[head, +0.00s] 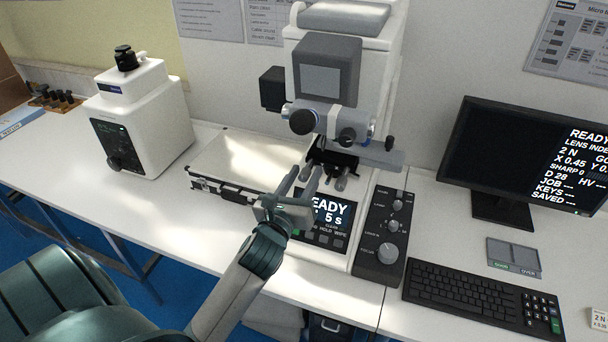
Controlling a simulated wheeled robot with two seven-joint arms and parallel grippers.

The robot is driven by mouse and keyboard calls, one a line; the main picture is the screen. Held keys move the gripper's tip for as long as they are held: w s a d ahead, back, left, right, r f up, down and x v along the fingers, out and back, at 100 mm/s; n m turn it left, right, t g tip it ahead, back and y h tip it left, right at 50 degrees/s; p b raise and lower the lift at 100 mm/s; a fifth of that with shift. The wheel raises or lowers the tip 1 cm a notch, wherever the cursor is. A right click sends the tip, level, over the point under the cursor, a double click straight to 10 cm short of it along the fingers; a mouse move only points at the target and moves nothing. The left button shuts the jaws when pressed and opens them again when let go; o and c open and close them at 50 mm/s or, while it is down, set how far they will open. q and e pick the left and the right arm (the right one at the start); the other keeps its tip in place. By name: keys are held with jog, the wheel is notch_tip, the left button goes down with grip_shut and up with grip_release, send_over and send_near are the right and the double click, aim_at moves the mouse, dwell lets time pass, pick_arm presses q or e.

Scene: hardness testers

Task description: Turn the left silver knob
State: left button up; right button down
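My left gripper (302,178) reaches up from the lower left in front of the white hardness tester (341,62). Its two fingers stand apart, with a gap between them. Small silver stage knobs (341,183) stick out below the tester's dark stage (334,157), just right of the fingertips. The fingers partly cover the area at the left of the stage, so I cannot tell whether a knob lies between them or touches them. My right gripper is not in view.
A black panel with several silver knobs (388,253) stands right of the lit display (328,214). A flat case (245,160) lies left of the tester. A keyboard (470,292) and monitor (530,150) are at the right. A second white tester (140,115) stands at the left.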

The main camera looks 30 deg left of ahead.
pick_arm(q)
grip_shut()
jog(key=shift+r+n+p, duration=0.1)
jog(key=shift+n+p, duration=0.25)
jog(key=shift+n, duration=0.15)
